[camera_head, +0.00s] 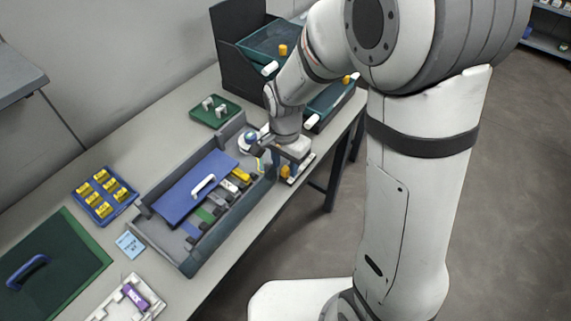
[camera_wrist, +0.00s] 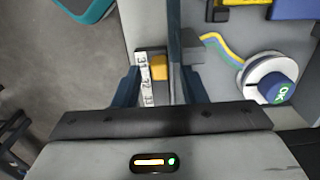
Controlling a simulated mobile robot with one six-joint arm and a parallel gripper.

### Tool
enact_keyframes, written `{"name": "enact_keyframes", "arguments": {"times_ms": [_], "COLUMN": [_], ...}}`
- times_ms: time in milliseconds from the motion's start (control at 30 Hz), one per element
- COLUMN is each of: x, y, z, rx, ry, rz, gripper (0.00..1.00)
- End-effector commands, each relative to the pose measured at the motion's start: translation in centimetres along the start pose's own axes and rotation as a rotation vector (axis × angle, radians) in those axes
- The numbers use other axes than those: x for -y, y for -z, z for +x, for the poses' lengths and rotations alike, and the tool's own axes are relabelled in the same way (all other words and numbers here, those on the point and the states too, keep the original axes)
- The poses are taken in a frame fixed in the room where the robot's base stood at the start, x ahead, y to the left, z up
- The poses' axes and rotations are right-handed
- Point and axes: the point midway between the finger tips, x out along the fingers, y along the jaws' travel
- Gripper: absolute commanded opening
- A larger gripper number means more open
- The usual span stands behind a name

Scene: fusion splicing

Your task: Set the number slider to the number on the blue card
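The number slider shows in the wrist view as a white scale strip (camera_wrist: 146,88) with dark printed numbers and an orange knob (camera_wrist: 158,67) beside it. The numbers are turned and too small to read surely. In the head view the orange knob (camera_head: 285,171) stands at the table's front edge. My gripper (camera_wrist: 160,86) is open, with one finger on each side of the strip and knob; I cannot tell whether either touches. It also shows in the head view (camera_head: 276,160), just above the slider. The light blue card (camera_head: 130,244) lies on the table; its writing is too small to read.
A grey tray (camera_head: 190,262) with a blue lidded panel (camera_head: 185,190) lies left of my gripper. A green tray (camera_head: 215,112), a dark rack (camera_head: 232,40) and a yellow-block tray (camera_head: 88,203) stand around.

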Motion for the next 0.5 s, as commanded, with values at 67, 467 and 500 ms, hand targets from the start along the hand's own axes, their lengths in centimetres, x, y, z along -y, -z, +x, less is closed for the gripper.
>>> {"name": "enact_keyframes", "arguments": {"times_ms": [67, 467, 500], "x": [-0.02, -0.05, -0.05], "y": [0.01, 0.05, 0.05], "z": [0.59, 0.79, 0.79], "rx": [0.000, 0.000, 0.000], "ry": [-0.001, 0.001, 0.001], "rz": [0.000, 0.001, 0.001], "gripper": [0.38, 0.30, 0.27]}}
